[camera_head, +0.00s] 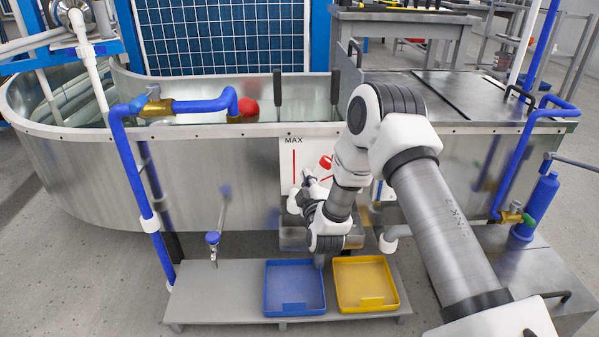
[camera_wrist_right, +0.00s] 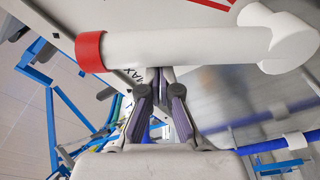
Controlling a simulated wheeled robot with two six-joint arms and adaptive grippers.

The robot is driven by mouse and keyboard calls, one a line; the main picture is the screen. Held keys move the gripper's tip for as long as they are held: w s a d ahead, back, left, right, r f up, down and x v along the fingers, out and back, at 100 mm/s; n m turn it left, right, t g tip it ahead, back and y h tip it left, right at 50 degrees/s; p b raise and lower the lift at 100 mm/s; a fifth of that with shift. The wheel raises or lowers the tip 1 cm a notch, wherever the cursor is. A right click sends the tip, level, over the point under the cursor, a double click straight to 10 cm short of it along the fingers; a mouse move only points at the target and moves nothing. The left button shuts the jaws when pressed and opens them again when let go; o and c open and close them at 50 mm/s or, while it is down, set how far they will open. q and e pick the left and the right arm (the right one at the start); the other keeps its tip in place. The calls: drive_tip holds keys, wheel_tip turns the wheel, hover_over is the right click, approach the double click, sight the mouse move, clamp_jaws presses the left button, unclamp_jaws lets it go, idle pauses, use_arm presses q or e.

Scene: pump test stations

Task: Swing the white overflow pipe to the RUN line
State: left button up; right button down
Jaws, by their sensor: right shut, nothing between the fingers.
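The white overflow pipe (camera_wrist_right: 190,47) has a red band (camera_wrist_right: 90,52) at one end and a white elbow (camera_wrist_right: 285,40) at the other. In the head view its red end (camera_head: 326,162) shows tilted up to the right before a white panel (camera_head: 287,150) marked MAX with a red line. My right gripper and arm hide much of it there. My right gripper (camera_head: 309,184) is shut and empty. In the right wrist view its fingertips (camera_wrist_right: 158,72) are at the pipe's edge; I cannot tell if they touch. No RUN lettering is readable. My left gripper is not in view.
The panel is on the front of a metal tank (camera_head: 90,190). Blue pipes (camera_head: 133,180) stand left and right (camera_head: 510,170). A blue tray (camera_head: 294,306) and a yellow tray (camera_head: 366,302) sit on a low platform (camera_head: 215,300) below. A red ball (camera_head: 249,108) is inside the tank.

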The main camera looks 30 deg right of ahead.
drive_tip(key=shift+s+d+f+m+p, duration=0.3)
drive_tip(key=shift+s+d+m+p, duration=0.1)
drive_tip(key=shift+d+p, duration=0.15)
drive_tip(key=shift+s+d+f+m+p, duration=0.3)
drive_tip(key=shift+d+m+p, duration=0.1)
drive_tip(key=shift+d, duration=0.15)
